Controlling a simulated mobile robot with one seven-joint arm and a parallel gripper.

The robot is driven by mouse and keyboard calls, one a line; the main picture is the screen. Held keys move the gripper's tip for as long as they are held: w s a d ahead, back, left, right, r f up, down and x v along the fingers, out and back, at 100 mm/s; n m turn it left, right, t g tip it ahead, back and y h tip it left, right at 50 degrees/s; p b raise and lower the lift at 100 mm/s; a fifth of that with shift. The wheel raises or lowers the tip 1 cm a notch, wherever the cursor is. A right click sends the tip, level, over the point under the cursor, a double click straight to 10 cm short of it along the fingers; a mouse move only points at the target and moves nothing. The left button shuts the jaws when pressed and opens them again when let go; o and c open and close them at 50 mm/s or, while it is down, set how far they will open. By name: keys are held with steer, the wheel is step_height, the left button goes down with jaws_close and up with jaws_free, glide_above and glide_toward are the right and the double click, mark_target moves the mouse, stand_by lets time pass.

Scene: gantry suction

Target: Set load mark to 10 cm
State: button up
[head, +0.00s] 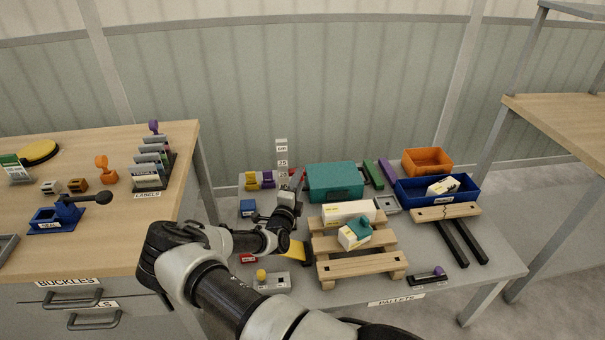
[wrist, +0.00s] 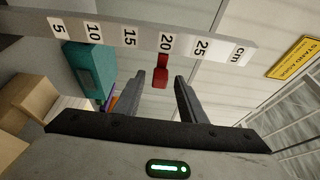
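The measuring scale (wrist: 112,30) crosses the top of the wrist view, with labels 5, 10, 15, 20, 25 and cm from left to right. It is the upright post (head: 282,159) in the head view, with cm at the top and its lower part hidden behind my arm. The red load mark (wrist: 160,77) sits at the 20 label. My gripper (wrist: 160,84) is open, one finger on each side of the red mark, with visible gaps to both fingers. Whether the mark is fully between the fingertips in depth, I cannot tell.
A teal box (head: 334,181) stands right of the scale and also shows in the wrist view (wrist: 88,68). A wooden pallet (head: 360,268) carries a white-and-yellow box and a teal-topped carton. A blue bin (head: 467,190) and an orange bin (head: 427,161) are further right. A wooden bench (head: 90,240) stands left.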

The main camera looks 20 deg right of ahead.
steer(key=b+x, duration=0.1)
steer(key=x, duration=0.5)
steer(key=shift+c, duration=0.5)
jaws_close()
